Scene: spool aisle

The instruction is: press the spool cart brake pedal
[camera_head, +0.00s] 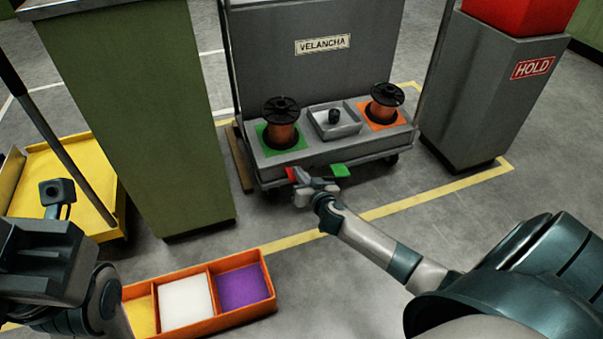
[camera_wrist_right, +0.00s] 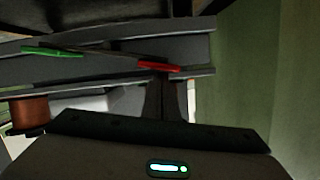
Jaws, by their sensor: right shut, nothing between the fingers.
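The grey spool cart (camera_head: 335,155) stands ahead with a red pedal (camera_head: 291,174) and a green pedal (camera_head: 340,171) low on its near side. My right gripper (camera_head: 300,182) is shut and empty, right at the red pedal. In the right wrist view, which looks upside down, the fingertips (camera_wrist_right: 162,78) meet the red pedal (camera_wrist_right: 158,67); whether they press it I cannot tell. The green pedal (camera_wrist_right: 50,52) is clear of the fingers. My left arm is at the lower left; its gripper (camera_head: 57,192) shows too poorly to read its jaws.
Two copper spools (camera_head: 281,128) (camera_head: 385,103) and a small tray (camera_head: 335,121) sit on the cart. A green cabinet (camera_head: 130,110) stands left, a grey HOLD bin (camera_head: 490,95) right. Floor right of my forearm is clear.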

